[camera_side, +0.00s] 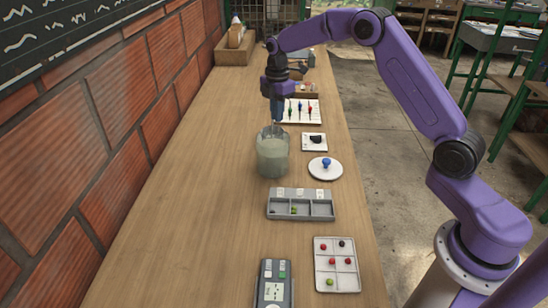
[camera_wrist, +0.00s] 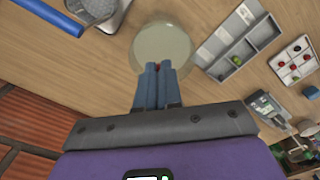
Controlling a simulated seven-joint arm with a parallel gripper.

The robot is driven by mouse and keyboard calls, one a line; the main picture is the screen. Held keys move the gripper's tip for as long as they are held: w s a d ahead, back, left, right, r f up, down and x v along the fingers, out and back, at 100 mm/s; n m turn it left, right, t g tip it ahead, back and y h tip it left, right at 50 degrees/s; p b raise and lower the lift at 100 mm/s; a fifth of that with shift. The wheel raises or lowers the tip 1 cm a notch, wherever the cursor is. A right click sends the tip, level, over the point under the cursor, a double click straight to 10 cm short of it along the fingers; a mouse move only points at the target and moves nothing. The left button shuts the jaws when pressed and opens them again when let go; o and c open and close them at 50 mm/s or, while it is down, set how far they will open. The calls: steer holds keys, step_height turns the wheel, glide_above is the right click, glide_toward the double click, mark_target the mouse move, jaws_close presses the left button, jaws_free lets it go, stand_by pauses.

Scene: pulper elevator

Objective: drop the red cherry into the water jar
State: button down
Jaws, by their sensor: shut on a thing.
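The water jar (camera_side: 272,158) is a clear, round vessel of cloudy liquid, standing on the wooden table. In the wrist view the jar (camera_wrist: 163,36) lies just beyond my fingertips. My gripper (camera_side: 274,122) points down over the jar's mouth, with its tips at about rim level. In the wrist view my gripper's blue fingers (camera_wrist: 158,68) are close together, with a speck of the red cherry (camera_wrist: 157,66) between their tips. The fingers hide most of the cherry. I cannot tell how far the tips reach inside the rim.
A grey three-compartment tray (camera_side: 302,195) with a green cherry (camera_side: 293,211) stands in front of the jar. A white sectioned tray (camera_side: 337,284) holds several red, green and dark cherries. A round white plate (camera_side: 325,174) with a blue knob is right of the jar. A brick wall borders the left.

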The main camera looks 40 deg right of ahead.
steer(key=shift+f, duration=2.55)
steer(key=c, duration=1.2)
jaws_free()
step_height(320, 180, up, 17)
steer(key=shift+r, duration=0.2)
